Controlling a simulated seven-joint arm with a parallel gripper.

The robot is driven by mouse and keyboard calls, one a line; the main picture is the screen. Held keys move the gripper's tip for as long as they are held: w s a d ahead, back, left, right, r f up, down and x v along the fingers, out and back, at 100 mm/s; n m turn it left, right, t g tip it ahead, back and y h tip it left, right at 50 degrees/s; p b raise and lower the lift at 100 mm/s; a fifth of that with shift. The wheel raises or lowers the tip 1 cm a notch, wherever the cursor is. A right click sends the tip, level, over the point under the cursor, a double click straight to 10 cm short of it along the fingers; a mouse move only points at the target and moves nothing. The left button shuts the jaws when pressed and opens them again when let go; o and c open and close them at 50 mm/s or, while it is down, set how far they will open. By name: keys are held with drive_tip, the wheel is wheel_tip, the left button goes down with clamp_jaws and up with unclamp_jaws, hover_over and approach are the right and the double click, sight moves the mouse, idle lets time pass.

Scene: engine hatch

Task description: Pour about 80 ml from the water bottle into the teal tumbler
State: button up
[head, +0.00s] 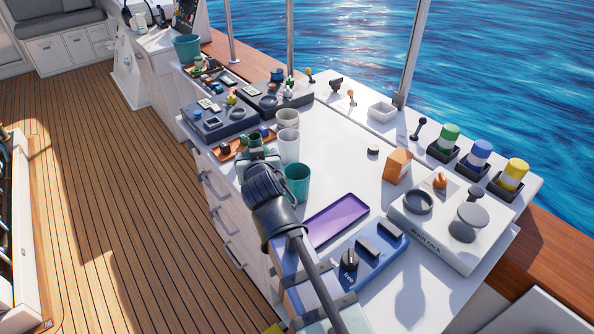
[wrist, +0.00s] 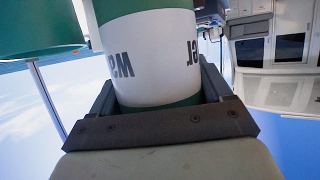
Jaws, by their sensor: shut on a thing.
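My gripper (wrist: 160,100) is shut around the water bottle (wrist: 150,60), which has a white label with dark lettering between green bands. The wrist picture is upside down, and the bottle looks about upright in it. In the head view my gripper (head: 258,154) is over the counter, and my wrist hides most of the bottle. The teal tumbler (head: 297,184) stands on the counter just right of my gripper. A large teal-green cup wall, apparently the tumbler (wrist: 38,28), shows beside the bottle in the wrist view. The tumbler's inside bottom and the water level cannot be seen.
Two pale cups (head: 289,146) stand behind the tumbler. A purple tray (head: 337,219) lies to its right, with a blue switch panel (head: 366,252) in front. An orange box (head: 397,165) and a white drain rack (head: 450,238) are farther right. Some bare white counter lies behind the purple tray.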

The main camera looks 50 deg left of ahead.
drive_tip(key=s+d+f, duration=0.1)
drive_tip(key=d, duration=0.6)
drive_tip(key=shift+s+d+f+m, duration=0.15)
drive_tip(key=shift+f+m, duration=0.05)
drive_tip(key=shift+m, duration=0.1)
